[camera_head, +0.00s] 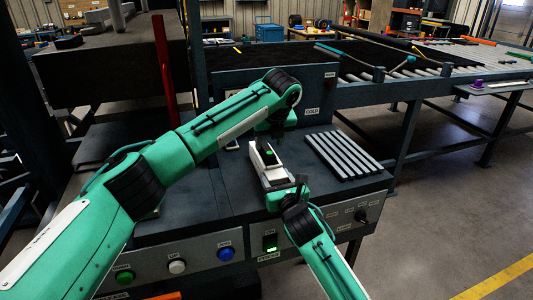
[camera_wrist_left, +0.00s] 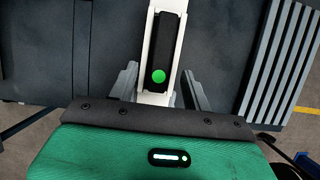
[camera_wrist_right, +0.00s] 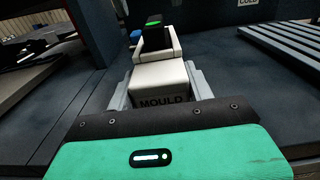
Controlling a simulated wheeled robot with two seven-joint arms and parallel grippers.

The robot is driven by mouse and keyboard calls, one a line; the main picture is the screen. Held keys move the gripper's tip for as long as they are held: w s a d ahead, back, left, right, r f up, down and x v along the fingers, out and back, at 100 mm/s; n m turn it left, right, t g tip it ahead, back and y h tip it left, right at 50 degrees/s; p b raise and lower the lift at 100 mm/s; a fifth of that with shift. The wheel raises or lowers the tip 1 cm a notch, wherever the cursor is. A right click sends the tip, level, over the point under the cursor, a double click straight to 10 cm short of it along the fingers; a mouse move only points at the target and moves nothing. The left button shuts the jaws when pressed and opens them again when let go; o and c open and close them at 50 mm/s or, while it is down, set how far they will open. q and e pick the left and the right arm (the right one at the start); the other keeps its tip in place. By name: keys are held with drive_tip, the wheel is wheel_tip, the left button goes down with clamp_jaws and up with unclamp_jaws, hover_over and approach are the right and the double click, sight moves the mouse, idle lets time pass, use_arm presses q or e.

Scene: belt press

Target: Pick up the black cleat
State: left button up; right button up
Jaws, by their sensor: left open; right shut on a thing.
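The black cleat (camera_head: 268,154) is a small dark block with a green dot. It sits in the white mould (camera_head: 273,177) on the dark bench. In the left wrist view the cleat (camera_wrist_left: 166,48) lies lengthwise in the mould's channel, between my left fingers. My left gripper (camera_wrist_left: 160,88) is open, above the cleat and mould. My right gripper (camera_wrist_right: 161,90) is shut on the near end of the mould, which is lettered MOULD. The right wrist view shows the cleat (camera_wrist_right: 153,38) at the mould's far end. In the head view my left fingertips are hard to make out.
A rack of grey bars (camera_head: 342,154) lies on the bench right of the mould. An upright panel (camera_head: 320,90) marked COLD stands behind. Buttons, including a blue one (camera_head: 226,254), line the front face. A red post (camera_head: 164,70) rises at the left.

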sight(268, 150)
use_arm(q)
drive_tip(key=x, duration=0.3)
drive_tip(key=shift+f, duration=0.15)
drive_tip(key=shift+c, duration=0.2)
clamp_jaws()
wheel_tip(268, 150, up, 10)
idle(0.3)
